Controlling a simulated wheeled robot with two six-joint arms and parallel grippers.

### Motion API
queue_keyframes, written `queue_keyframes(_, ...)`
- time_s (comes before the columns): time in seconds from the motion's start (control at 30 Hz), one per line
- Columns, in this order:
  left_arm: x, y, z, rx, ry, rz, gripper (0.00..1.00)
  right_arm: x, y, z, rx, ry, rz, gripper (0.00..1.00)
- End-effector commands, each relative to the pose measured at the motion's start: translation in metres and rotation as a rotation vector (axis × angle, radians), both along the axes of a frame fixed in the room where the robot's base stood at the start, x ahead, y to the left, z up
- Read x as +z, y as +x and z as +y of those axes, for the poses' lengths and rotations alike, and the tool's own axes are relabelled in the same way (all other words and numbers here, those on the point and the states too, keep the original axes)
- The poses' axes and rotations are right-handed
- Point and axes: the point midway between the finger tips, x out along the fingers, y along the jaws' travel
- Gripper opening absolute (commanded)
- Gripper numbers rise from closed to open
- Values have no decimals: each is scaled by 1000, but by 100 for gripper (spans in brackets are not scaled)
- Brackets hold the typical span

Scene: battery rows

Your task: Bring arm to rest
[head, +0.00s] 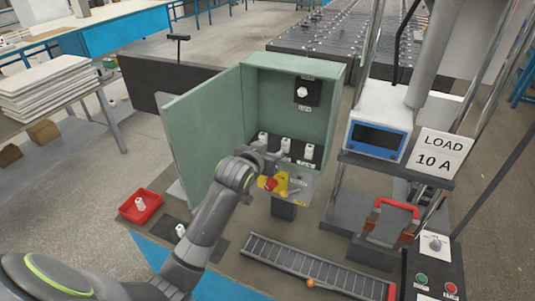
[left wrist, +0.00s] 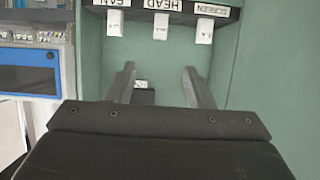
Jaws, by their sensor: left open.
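My left arm (head: 215,220) reaches from the lower left to the open green cabinet (head: 338,85). My left gripper (head: 280,158) is at the cabinet's lower front, partly hidden by its own wrist. In the left wrist view its two fingers (left wrist: 160,88) are spread apart, with nothing held between them. Beyond them stand three white blocks in a row: one under FAN (left wrist: 115,22), one under HEAD (left wrist: 161,27) and one under SCREEN (left wrist: 204,31). A small white-and-dark item (left wrist: 142,92) shows between the fingers, farther back. My right gripper is not seen.
The cabinet door (head: 203,130) stands open at the left. A red tray (head: 130,213) holds a white piece, and another white piece (head: 180,230) is on a dark mat. A plate with yellow and red parts (head: 280,183) is beside the gripper. A roller track (head: 315,268) lies in front.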

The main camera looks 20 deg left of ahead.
Motion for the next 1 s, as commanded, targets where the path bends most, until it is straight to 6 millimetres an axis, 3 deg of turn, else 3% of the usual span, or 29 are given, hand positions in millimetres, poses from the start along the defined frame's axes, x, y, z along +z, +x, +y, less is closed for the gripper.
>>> queue_keyframes(0.27, -1, -1, 0, 1, 0, 3, 47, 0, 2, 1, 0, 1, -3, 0)
queue_keyframes(0.37, -13, -13, 2, 5, 5, 32, 47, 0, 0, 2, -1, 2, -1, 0)
queue_keyframes(0.43, -31, -31, 6, 12, 11, 78, 47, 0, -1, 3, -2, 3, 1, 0)
queue_keyframes(0.57, -76, -89, 15, 31, 31, 212, 47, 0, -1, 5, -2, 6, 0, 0)
queue_keyframes(0.7, -118, -165, 23, 52, 51, 376, 47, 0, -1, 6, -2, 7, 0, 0)
queue_keyframes(0.9, -151, -268, 30, 76, 74, 588, 47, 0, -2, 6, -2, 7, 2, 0)
queue_keyframes(1.0, -157, -307, 31, 84, 80, 667, 47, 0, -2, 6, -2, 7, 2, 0)
